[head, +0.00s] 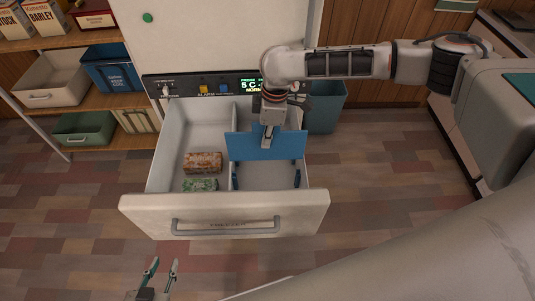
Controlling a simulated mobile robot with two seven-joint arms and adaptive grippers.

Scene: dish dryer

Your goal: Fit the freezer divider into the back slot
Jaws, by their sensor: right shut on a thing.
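The blue freezer divider (285,147) is an upright flat panel over the right compartment of the open freezer drawer (150,210). My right gripper (269,138) comes from above and is shut on its upper edge, left of the panel's middle. Blue slot pieces show on the compartment's left wall (235,178) and right wall (297,178), in front of and below the panel. The back slot is not clearly seen, and I cannot tell if the panel's ends touch any slot. My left gripper (161,269) is open and empty, low in front of the drawer.
The drawer's left compartment holds a brown package (203,163) and a green package (200,185). A control panel (215,87) sits just behind the drawer. A blue bin (325,107) stands behind right, and shelves with boxes (50,80) stand left. Floor to the right is clear.

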